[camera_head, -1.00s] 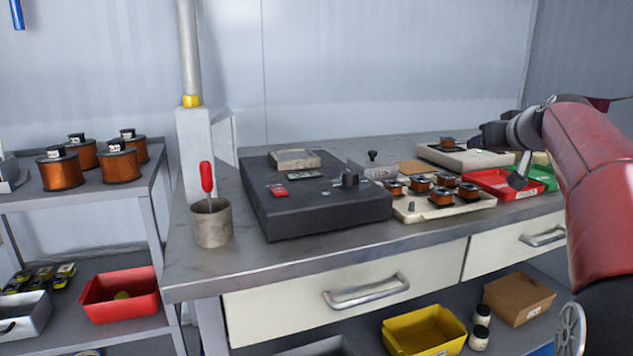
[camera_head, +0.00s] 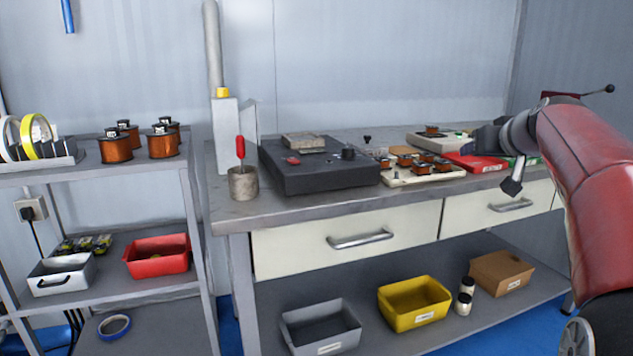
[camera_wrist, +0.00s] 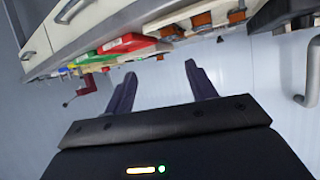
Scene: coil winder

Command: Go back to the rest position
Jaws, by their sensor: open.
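My gripper (camera_wrist: 162,88) shows in the wrist view with its two dark fingers spread apart and nothing between them. In the head view my red arm reaches in from the right, and its dark wrist end is in front of the right part of the workbench (camera_head: 290,211). The bench's coils and bins show near the top of the wrist view, apart from the fingers.
A cream tray (camera_head: 398,180) with several copper coils, a red bin (camera_head: 476,162) and a black winder base (camera_head: 318,176) stand on the bench. A steel cup (camera_head: 243,184) holds a red-handled tool. A shelf (camera_head: 97,184) with copper spools is at left. Blue floor shows below.

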